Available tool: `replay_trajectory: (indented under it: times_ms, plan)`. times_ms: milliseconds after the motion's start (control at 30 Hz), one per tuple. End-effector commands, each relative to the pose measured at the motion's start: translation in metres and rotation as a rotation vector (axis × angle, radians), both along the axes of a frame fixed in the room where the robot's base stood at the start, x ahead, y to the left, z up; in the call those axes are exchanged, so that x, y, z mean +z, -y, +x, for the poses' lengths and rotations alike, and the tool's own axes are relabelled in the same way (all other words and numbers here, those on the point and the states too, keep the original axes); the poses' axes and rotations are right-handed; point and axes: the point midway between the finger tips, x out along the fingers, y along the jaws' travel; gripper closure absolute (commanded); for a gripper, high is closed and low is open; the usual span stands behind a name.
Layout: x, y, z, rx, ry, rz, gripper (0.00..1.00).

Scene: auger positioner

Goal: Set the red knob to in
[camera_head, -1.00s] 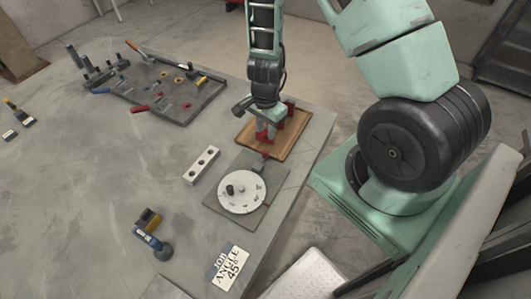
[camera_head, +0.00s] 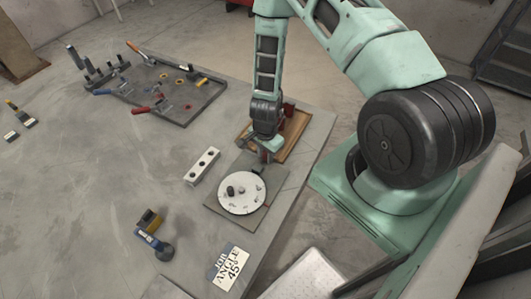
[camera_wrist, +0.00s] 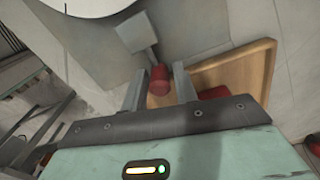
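The red knob (camera_wrist: 159,80) is a small cylinder on a rod from a grey block (camera_wrist: 137,34) beside the white dial. In the wrist view it shows between the two fingers of my gripper (camera_wrist: 159,84), with a gap on each side. My gripper is open and holds nothing. In the head view my gripper (camera_head: 265,151) is just above the dial's far edge and largely hides the knob. The round white dial (camera_head: 236,203) lies on a grey square plate (camera_head: 217,207); its edge also shows in the wrist view (camera_wrist: 85,5).
A wooden board (camera_head: 296,136) with red parts lies behind my gripper. A white block with holes (camera_head: 202,166) is left of the dial plate.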

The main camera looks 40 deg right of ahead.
Motion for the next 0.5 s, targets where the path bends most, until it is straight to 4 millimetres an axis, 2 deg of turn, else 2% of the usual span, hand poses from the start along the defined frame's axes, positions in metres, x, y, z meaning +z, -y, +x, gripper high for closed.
replay_trajectory:
  times_ms: [133,167,233,267,400,500]
  plan:
    - [0.0,0.0,0.0,0.0,0.0,0.0,0.71]
    - [0.0,0.0,0.0,0.0,0.0,0.0,0.77]
    - [0.0,0.0,0.0,0.0,0.0,0.0,0.96]
    - [0.0,0.0,0.0,0.0,0.0,0.0,1.0]
    - [0.0,-0.001,0.0,0.001,0.0,0.0,1.0]
    - [-0.002,-0.01,-0.003,0.001,0.0,0.0,1.0]
